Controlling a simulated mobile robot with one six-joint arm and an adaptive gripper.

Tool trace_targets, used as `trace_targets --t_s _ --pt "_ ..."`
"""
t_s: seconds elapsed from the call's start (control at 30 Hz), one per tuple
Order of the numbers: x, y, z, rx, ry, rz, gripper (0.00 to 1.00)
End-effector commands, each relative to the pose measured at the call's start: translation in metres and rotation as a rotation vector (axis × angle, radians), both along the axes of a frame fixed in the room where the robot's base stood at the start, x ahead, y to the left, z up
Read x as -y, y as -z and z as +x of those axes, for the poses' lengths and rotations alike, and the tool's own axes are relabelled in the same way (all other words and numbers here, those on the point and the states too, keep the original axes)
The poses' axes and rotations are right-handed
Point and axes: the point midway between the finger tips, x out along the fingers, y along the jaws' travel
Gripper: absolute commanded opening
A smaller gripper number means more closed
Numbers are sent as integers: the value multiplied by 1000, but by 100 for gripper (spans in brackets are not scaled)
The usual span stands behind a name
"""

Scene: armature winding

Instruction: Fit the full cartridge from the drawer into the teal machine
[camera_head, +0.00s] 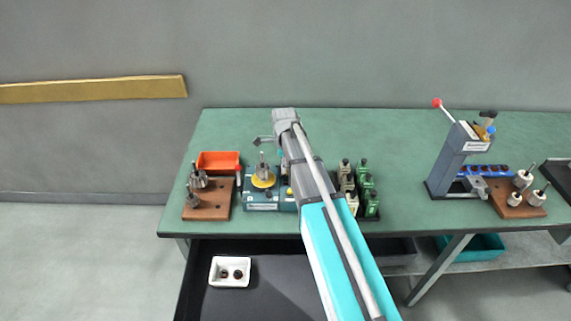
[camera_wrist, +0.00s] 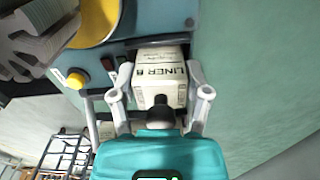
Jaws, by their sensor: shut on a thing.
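The teal machine (camera_head: 262,205) stands on the bench at left of centre, with a yellow disc and an armature on top. In the wrist view its blue-grey face (camera_wrist: 158,20) shows a yellow button and red and black switches. My gripper (camera_wrist: 160,97) is shut on a cream cartridge (camera_wrist: 165,72) marked "LINER", with a black knob towards me. The cartridge's far end is at a dark opening in the machine's face and looks partly inside; how deep I cannot tell. In the head view my arm hides the cartridge and the fingers.
Green and cream cartridges (camera_head: 368,192) stand right of my arm. A wooden block with armatures (camera_head: 208,205) and an orange bin (camera_head: 218,162) stand at left. The open drawer (camera_head: 270,285) holds a white tray (camera_head: 229,281) with dark round parts. A lever press (camera_head: 455,155) is farther right.

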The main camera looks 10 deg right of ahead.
Motion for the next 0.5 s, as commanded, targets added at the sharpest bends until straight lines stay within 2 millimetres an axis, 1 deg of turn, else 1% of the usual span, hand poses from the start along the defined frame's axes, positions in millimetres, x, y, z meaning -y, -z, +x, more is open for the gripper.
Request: trace_targets --t_s 0.27,0.3,0.47,0.5 --pt "0 0 0 0 0 0 5" --pt "0 0 0 0 0 0 68" --pt "0 0 0 0 0 0 97" --pt "0 0 0 0 0 0 100"
